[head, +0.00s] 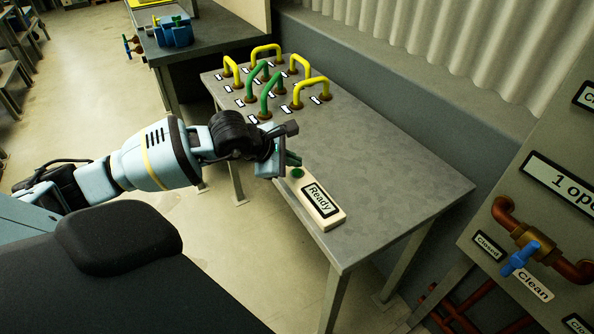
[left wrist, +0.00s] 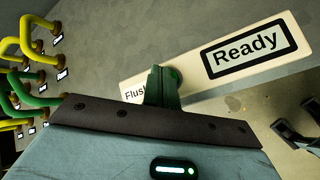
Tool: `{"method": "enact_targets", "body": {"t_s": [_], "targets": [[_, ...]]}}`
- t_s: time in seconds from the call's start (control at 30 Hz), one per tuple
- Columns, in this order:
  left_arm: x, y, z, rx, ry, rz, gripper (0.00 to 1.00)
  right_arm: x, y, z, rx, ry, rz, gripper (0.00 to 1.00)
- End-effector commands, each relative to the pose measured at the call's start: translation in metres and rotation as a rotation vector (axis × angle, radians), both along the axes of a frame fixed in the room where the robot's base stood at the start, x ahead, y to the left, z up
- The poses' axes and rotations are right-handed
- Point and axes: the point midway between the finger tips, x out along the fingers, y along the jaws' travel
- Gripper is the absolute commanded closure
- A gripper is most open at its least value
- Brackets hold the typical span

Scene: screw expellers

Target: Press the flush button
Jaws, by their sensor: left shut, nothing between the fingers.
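The flush button is a round green button (head: 298,173) on the far end of a cream box (head: 333,219) labelled "Ready", which lies along the near edge of a grey metal table. My left gripper (head: 293,160) is shut and empty, right beside and slightly above the button. In the left wrist view, the green fingertips (left wrist: 161,88) overlap the button (left wrist: 176,75) and hide part of it and of the "Flush" label (left wrist: 133,94). I cannot tell whether they touch.
Yellow and green pipe handles (head: 270,98) with small white tags stand at the far end of the table (head: 390,185). A panel with a blue-handled valve (head: 520,258) is at the right. The table's middle and right are clear.

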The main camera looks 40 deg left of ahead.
Motion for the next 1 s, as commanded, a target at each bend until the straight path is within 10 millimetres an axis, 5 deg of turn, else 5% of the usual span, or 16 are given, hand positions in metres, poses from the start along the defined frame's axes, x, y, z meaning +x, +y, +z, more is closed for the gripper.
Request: {"method": "enact_targets", "body": {"t_s": [1.0], "targets": [[-0.0002, -0.0001, -0.0095, 0.000, 0.001, -0.001, 1.00, -0.0043, -0.0002, -0.0080, 0.000, 0.010, 0.000, 0.58]]}}
